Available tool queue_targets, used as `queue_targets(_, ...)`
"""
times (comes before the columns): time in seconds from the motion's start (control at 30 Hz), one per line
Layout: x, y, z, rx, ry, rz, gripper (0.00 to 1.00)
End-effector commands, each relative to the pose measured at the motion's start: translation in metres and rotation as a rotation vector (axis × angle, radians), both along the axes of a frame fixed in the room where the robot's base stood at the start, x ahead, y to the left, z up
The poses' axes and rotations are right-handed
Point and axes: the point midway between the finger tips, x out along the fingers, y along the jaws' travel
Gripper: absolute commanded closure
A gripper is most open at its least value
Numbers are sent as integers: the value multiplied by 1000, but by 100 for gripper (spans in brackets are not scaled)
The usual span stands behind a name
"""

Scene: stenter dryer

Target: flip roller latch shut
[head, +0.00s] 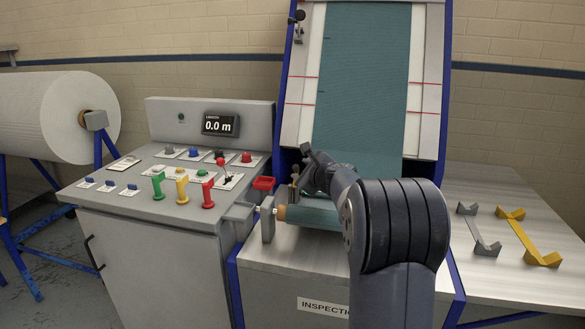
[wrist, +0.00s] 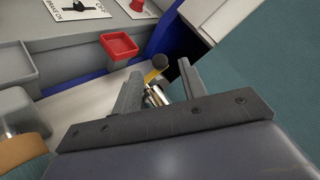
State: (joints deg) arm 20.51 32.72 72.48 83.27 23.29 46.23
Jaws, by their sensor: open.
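The roller (head: 312,217) is a teal roll on a spindle across the front of the machine; a metal bracket (head: 268,220) stands at its left end. What looks like the latch shows as a small upright lever with a dark knob (head: 295,178) behind the roller's left end. In the wrist view the dark knob (wrist: 159,63) sits on a brass-coloured stem above a shiny metal part. My gripper (head: 306,170) is open, and in the wrist view its fingers (wrist: 160,72) stand either side of the lever. I cannot tell whether a finger touches it. My arm hides the roller's right part.
A red tray (head: 263,184) is left of the lever; it also shows in the wrist view (wrist: 119,46). The control panel (head: 140,200) with coloured handles is further left. Teal cloth (head: 365,80) rises behind. Grey (head: 478,230) and yellow (head: 528,238) brackets lie on the right table.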

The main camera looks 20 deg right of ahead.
Motion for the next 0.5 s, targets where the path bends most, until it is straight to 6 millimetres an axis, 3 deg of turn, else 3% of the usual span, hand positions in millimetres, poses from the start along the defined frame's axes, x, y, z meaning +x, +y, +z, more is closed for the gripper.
queue_targets(0.2, 36, 3, -10, 0, 1, 3, 60)
queue_targets(0.5, 64, 5, -19, -2, 1, 2, 60)
